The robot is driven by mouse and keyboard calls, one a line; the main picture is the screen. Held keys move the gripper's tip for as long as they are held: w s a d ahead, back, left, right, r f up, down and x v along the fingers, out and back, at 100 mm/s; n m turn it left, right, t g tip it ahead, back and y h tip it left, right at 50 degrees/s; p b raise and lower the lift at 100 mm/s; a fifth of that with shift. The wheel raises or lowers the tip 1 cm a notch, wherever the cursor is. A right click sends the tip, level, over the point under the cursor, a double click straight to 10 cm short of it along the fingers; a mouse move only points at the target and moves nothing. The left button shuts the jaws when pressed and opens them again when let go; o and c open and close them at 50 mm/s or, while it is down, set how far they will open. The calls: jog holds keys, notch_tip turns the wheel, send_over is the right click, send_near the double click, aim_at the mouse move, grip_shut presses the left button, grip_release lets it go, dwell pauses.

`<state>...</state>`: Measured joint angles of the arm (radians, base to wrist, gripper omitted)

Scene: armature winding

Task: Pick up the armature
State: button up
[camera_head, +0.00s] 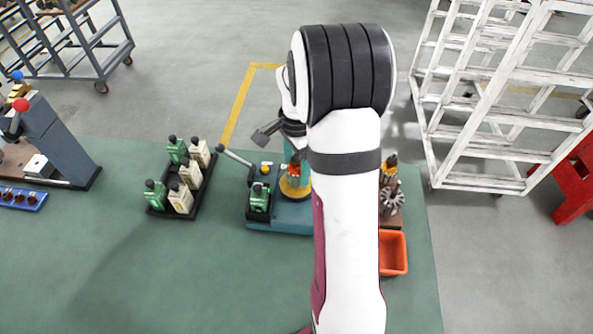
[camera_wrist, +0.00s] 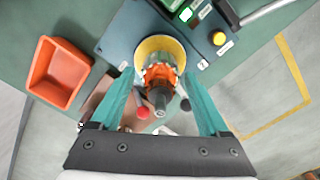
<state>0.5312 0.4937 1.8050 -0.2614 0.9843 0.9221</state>
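The armature, with orange copper windings and a grey shaft, stands on a yellow ring of the blue winding machine. It shows in the wrist view (camera_wrist: 160,76) and, partly behind my arm, in the head view (camera_head: 296,168). My gripper (camera_wrist: 160,84) has two teal fingers, one on each side of the armature. A gap shows between each finger and the windings, so the gripper looks open. The yellow ring (camera_wrist: 180,48) lies beyond the armature. In the head view, my arm hides most of the gripper.
The blue machine (camera_head: 280,220) has a lever and a yellow button. A black tray (camera_head: 195,190) of green and cream bottles stands left. An orange bin (camera_head: 393,252) and another copper-wound part (camera_head: 388,170) are right of my arm. A white rack (camera_head: 470,130) stands back right.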

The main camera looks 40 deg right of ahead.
grip_shut()
jog(key=shift+r, duration=0.1)
jog(key=r, duration=0.4)
jog(key=shift+s+d+r, duration=0.2)
jog(key=s+d+r, duration=0.5)
jog(key=s+r, duration=0.1)
jog(key=s, duration=0.3)
jog(key=w+a+r+n, duration=0.2)
jog(key=w+a+n, duration=0.1)
jog(key=a+n, duration=0.3)
jog(key=w+a+r+n, duration=0.2)
jog(key=a+n, duration=0.5)
jog(key=a, duration=0.4)
jog(key=w+a+r+n, duration=0.2)
jog(key=w+a+n, duration=0.2)
jog(key=a+n, duration=0.2)
jog(key=a, duration=0.2)
jog(key=shift+w+a+n, duration=0.3)
